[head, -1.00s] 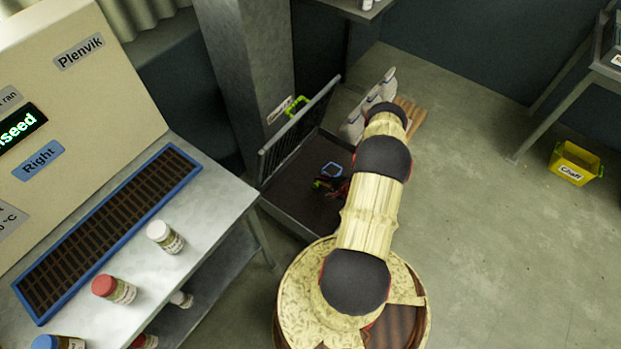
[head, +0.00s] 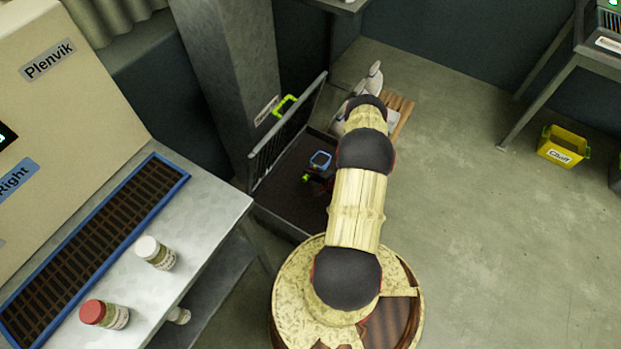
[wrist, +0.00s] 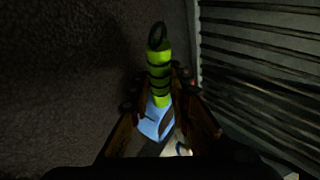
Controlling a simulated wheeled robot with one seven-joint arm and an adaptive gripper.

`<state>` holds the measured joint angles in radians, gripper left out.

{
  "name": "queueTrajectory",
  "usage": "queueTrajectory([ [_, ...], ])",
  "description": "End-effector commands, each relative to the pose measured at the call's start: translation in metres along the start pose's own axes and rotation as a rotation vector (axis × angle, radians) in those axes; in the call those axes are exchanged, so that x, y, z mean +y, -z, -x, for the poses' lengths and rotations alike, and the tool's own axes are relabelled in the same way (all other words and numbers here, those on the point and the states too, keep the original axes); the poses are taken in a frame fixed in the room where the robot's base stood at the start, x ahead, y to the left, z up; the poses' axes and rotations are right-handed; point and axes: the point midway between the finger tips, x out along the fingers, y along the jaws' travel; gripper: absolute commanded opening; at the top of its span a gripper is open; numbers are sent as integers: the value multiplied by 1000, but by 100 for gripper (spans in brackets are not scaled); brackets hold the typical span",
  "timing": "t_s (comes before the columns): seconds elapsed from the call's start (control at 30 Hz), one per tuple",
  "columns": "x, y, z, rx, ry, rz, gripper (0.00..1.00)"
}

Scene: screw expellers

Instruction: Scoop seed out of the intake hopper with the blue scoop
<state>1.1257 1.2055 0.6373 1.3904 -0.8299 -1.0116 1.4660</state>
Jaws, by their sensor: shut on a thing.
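The intake hopper (head: 279,208) is a dark open bin beside the grey pillar, with a dark bed of seed inside. Its slatted grid (head: 291,128) stands raised along the left side, with a light green handle at the top. The blue scoop (head: 320,158) is over the hopper; its green grip (wrist: 159,62) and blue bowl (wrist: 153,122) show in the wrist view. My gripper (wrist: 162,82) is shut on the green grip. In the head view my gripper (head: 318,184) is small and dark. I cannot tell whether the bowl touches the seed or holds any.
The raised grid also stands close on the right in the wrist view (wrist: 260,75). Pale sacks (head: 372,82) on a wooden pallet (head: 401,112) lie behind my arm. A metal bench (head: 205,215) with jars is at left. A yellow Chaff bin (head: 563,147) stands right; floor between is clear.

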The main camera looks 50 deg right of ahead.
Motion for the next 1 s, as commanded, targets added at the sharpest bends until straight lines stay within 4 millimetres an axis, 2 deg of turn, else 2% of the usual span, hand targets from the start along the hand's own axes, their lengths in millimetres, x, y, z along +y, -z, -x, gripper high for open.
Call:
queueTrajectory([
  [0.1, -14, 6, 6, 25, 14, 34, 0],
  [0.5, -44, 27, 14, 98, 56, 135, 0],
  [1.0, -53, 34, 17, 121, 68, 166, 0],
])
